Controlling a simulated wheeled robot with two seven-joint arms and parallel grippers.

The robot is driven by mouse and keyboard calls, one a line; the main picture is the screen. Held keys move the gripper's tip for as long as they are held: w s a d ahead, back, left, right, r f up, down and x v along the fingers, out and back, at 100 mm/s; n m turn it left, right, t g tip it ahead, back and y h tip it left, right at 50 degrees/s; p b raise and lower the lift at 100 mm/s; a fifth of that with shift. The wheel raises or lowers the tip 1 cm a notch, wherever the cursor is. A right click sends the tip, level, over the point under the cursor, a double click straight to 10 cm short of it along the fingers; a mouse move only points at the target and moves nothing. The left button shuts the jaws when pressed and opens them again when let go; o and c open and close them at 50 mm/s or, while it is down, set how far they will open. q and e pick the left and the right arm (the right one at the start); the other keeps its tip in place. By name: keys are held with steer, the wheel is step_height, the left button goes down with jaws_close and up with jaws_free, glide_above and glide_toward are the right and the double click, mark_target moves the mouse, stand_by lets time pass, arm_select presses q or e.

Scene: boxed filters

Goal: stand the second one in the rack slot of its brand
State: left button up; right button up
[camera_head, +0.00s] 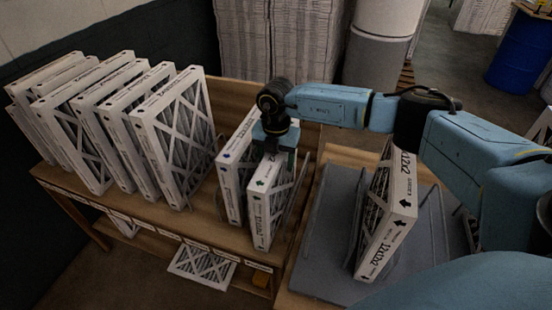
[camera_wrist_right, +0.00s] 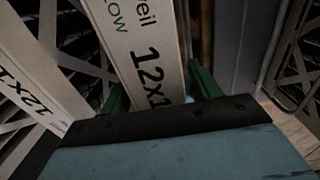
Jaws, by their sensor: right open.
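My right gripper (camera_head: 275,147) is open at the top of a white boxed filter with a green mark (camera_head: 262,205), which stands upright in the wooden rack (camera_head: 232,92). In the right wrist view the green fingers of my right gripper (camera_wrist_right: 162,95) sit on either side of this filter's printed edge (camera_wrist_right: 140,42). A filter with a blue mark (camera_head: 232,175) stands just left of it. Another filter, printed 12x12x2 (camera_head: 390,225), stands slightly tilted on the grey tray (camera_head: 325,235) at right. My left gripper is out of view.
Several white filters (camera_head: 170,135) stand in a row at the rack's left. Small labels (camera_head: 195,248) line its front edge. A filter (camera_head: 203,266) lies on the lower shelf. A blue barrel (camera_head: 520,55) stands at the back right. Wire dividers rise beside the filters.

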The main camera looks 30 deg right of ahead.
steer(key=shift+r, duration=0.1)
step_height(320, 180, up, 12)
steer(key=shift+f+b, duration=0.1)
steer(key=shift+b, duration=0.25)
stand_by(0.5)
